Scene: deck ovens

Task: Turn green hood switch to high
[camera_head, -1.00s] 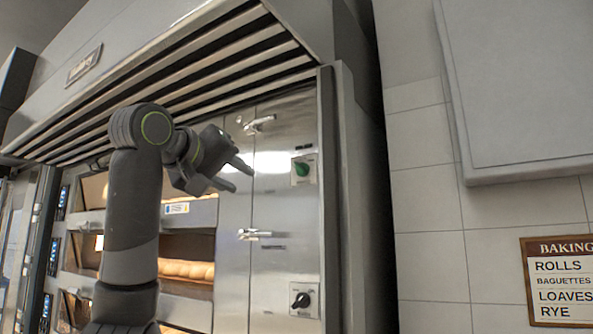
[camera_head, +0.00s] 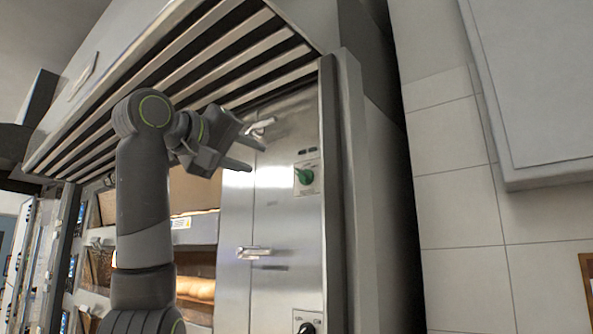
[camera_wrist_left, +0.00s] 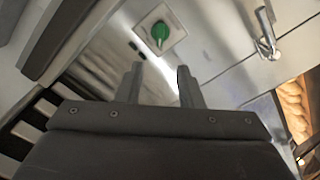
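The green hood switch (camera_head: 304,176) is a green knob on a pale square plate, high on the steel oven panel. In the left wrist view the green knob (camera_wrist_left: 160,31) shows beyond the fingertips, near the top centre. My left gripper (camera_head: 257,156) is open and empty, to the left of the switch and apart from it. Its two fingers (camera_wrist_left: 160,82) are spread in the left wrist view. The plate's small markings are too blurred to read. My right gripper is not in view.
Door latches (camera_head: 254,253) stick out from the steel panel left of the switch. A black knob (camera_head: 306,327) sits low on the panel. The slatted hood (camera_head: 215,62) hangs above my left arm. A white tiled wall (camera_head: 455,190) is at the right.

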